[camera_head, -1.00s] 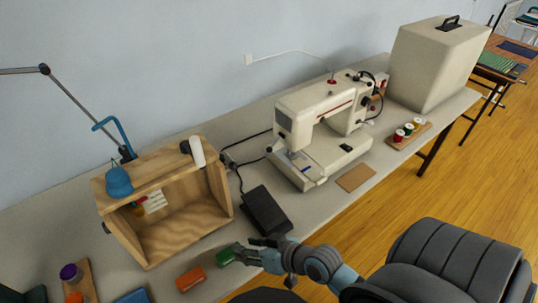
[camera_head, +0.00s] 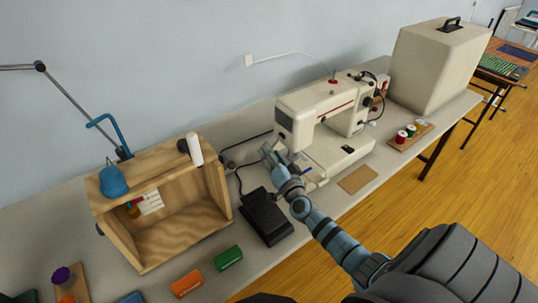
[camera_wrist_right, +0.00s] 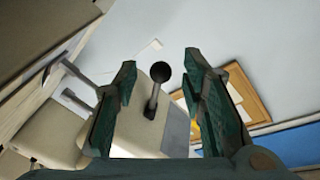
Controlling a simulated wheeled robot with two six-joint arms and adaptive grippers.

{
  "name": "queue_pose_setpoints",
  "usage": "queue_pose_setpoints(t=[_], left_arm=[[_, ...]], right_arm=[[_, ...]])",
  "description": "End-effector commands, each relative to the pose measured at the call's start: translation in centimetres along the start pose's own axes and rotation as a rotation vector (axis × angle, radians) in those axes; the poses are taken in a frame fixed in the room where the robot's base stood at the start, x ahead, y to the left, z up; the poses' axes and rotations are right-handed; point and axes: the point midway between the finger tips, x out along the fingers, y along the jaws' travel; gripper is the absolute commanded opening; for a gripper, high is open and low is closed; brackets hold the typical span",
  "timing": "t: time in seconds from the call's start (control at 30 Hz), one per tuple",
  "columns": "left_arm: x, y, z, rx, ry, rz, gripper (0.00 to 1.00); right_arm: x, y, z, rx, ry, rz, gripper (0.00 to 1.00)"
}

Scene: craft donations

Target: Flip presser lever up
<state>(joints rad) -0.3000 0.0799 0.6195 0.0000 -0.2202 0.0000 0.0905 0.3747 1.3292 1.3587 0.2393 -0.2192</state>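The cream sewing machine (camera_head: 318,108) stands on the table. My right gripper (camera_head: 268,153) is beside the machine's needle end, at its near left side. In the right wrist view my right gripper (camera_wrist_right: 158,82) is open, with its two dark green fingers apart. A lever with a round black knob (camera_wrist_right: 160,72) shows between the fingers, beyond or level with their tips; I see no contact. In the head view I cannot make the lever out behind the gripper. My left gripper is not in view.
A wooden box (camera_head: 150,255) stands to the left, with a green block (camera_head: 228,258) and an orange block (camera_head: 187,284) in front. A spool rack (camera_head: 411,136) and a cream case (camera_head: 437,65) are to the right.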

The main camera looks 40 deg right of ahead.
Motion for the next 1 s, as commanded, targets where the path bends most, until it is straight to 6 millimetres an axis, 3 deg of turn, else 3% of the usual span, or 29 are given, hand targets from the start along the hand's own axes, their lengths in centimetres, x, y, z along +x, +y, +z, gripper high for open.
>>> queue_pose_setpoints(t=[0.17,0.43,0.67,1.0], left_arm=[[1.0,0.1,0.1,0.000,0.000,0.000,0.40],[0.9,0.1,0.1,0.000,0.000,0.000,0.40],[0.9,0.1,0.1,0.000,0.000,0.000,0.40],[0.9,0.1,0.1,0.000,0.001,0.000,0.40]], right_arm=[[2.0,0.1,0.1,0.000,0.000,0.000,0.38],[2.2,0.0,0.0,-0.001,-0.001,0.000,0.38],[2.2,0.0,0.0,-0.001,-0.001,0.000,0.01],[2.2,-0.1,0.1,0.002,-0.002,0.000,0.00]])
